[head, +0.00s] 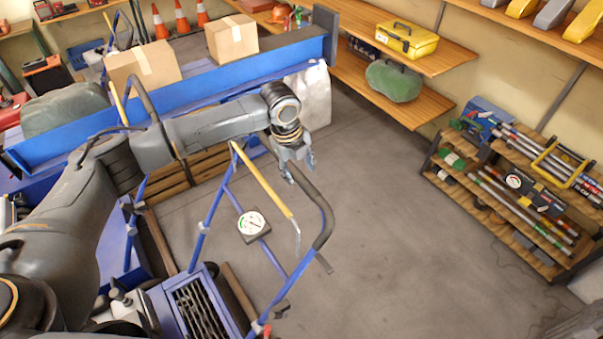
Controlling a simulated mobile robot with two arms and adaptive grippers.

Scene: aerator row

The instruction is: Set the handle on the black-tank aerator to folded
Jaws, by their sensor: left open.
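The nearest aerator has a blue body (165,310) at the bottom left. Its raised handle has blue tube struts (205,228), a dark curved grip bar (326,215) and a yellow lever (264,184). A round white gauge (251,224) sits between the struts. My left gripper (298,168) points down at the upper part of the grip bar, its fingers apart. I cannot tell whether it touches the bar. My left arm hides much of the machine, and I cannot make out a black tank on it. My right gripper is not in view.
Another dark bar with a yellow lever (118,103) stands behind my left arm. A blue beam (200,85) with cardboard boxes (231,37) nearby runs across the back. Shelves (440,185) line the right. The grey floor (390,250) between is clear.

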